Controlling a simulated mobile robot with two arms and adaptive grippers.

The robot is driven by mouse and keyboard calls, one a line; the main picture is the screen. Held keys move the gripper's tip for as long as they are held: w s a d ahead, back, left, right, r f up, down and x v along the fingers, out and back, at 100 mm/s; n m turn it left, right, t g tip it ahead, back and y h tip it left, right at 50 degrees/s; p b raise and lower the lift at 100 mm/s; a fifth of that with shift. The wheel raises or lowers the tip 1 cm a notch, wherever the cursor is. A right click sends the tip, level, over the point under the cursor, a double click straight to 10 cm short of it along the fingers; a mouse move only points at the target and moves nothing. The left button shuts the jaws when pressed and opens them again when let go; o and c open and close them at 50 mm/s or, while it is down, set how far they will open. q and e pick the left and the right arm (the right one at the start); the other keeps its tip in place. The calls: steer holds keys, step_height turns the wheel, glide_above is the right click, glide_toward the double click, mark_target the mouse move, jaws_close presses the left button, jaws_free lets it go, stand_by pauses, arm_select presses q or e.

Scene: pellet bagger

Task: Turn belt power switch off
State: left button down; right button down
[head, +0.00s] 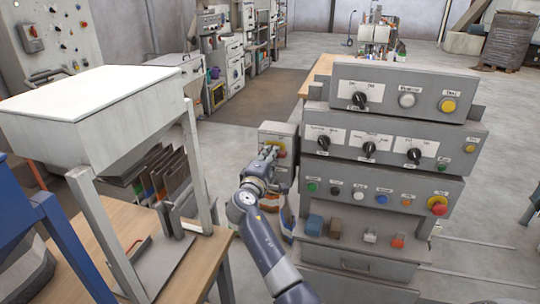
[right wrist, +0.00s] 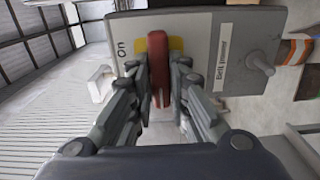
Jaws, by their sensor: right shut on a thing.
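The belt power switch is a grey box (head: 279,130) on the left side of the control console in the head view. In the right wrist view its plate (right wrist: 215,25) carries the labels "On" and "Belt power". A red handle (right wrist: 157,50) sits on a yellow base (right wrist: 176,45) on that plate, with its long side running up and down in the picture. My right gripper (right wrist: 158,72) has a finger on each side of the red handle and is shut on it. In the head view my right gripper (head: 270,157) covers part of the box. My left gripper is out of view.
The control console (head: 385,150) with knobs and buttons stands right of my right arm. A white hopper (head: 100,95) on a wooden table (head: 95,250) stands to the left. A grey knob (right wrist: 260,62) juts from the switch box. Floor shows between table and console.

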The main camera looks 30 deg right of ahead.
steer(key=shift+r, duration=0.25)
steer(key=c, duration=1.5)
jaws_free()
steer(key=shift+f, duration=0.15)
steer(key=shift+f, duration=0.1)
steer(key=v, duration=1.1)
steer(key=shift+s+a, duration=0.25)
steer(key=shift+s, duration=0.05)
